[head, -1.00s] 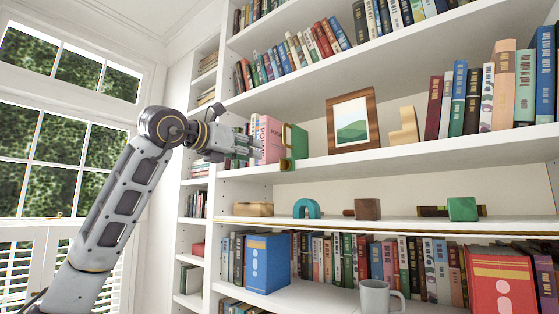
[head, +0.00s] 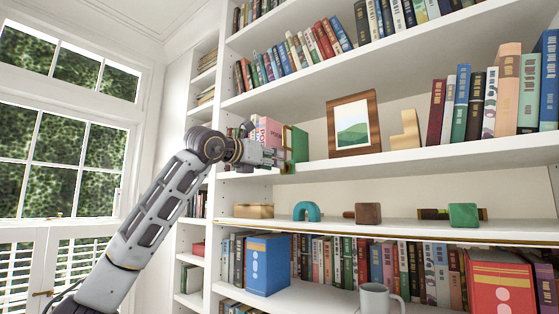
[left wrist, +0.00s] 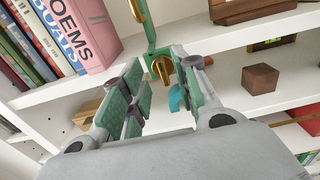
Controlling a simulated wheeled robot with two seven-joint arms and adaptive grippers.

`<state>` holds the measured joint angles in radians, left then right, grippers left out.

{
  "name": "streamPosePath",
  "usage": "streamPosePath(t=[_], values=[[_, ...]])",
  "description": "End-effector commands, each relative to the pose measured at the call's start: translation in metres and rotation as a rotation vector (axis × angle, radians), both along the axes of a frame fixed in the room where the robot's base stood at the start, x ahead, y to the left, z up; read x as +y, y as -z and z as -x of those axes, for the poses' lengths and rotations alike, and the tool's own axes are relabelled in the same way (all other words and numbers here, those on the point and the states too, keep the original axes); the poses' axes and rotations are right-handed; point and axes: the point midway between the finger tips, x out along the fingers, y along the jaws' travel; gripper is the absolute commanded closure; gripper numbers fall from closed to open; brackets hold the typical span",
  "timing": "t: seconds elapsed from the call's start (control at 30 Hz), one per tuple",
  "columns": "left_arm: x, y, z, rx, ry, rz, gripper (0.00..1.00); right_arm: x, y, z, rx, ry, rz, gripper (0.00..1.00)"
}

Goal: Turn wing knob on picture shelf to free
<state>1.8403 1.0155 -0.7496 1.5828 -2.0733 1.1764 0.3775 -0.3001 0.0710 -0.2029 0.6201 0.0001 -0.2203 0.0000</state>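A brass wing knob (left wrist: 160,68) sits on a green bracket (left wrist: 150,28) at the front edge of the picture shelf (left wrist: 182,40). In the head view the bracket (head: 299,146) stands beside pink books on that shelf (head: 340,168); the knob is mostly hidden there by my gripper. My left gripper (head: 279,158) is at the shelf edge, close to the bracket. In the left wrist view its green-padded fingers (left wrist: 162,88) are spread, with the knob in line with the gap between the tips. Nothing is held. I cannot tell whether a finger touches the bracket. My right gripper is out of view.
Pink books (left wrist: 80,32) stand just left of the bracket. A framed picture (head: 353,124) stands to its right. The shelf below holds a teal arch (head: 307,210), a brown block (head: 368,214) and a green block (head: 463,215). A window lies at far left.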

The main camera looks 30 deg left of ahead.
Motion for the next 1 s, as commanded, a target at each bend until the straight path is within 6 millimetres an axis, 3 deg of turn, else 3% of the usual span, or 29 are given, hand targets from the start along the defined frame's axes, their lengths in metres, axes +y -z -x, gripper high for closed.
streamPosePath(t=[0.3,0.77,1.0], values=[[-0.003,-0.002,-0.034,0.0,0.0,0.0,0.7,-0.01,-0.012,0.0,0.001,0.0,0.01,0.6],[-0.003,0.0,-0.042,-0.001,0.0,0.0,0.7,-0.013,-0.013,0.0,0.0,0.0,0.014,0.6],[-0.003,0.0,-0.042,-0.001,0.0,0.0,0.99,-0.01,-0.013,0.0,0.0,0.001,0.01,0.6]])
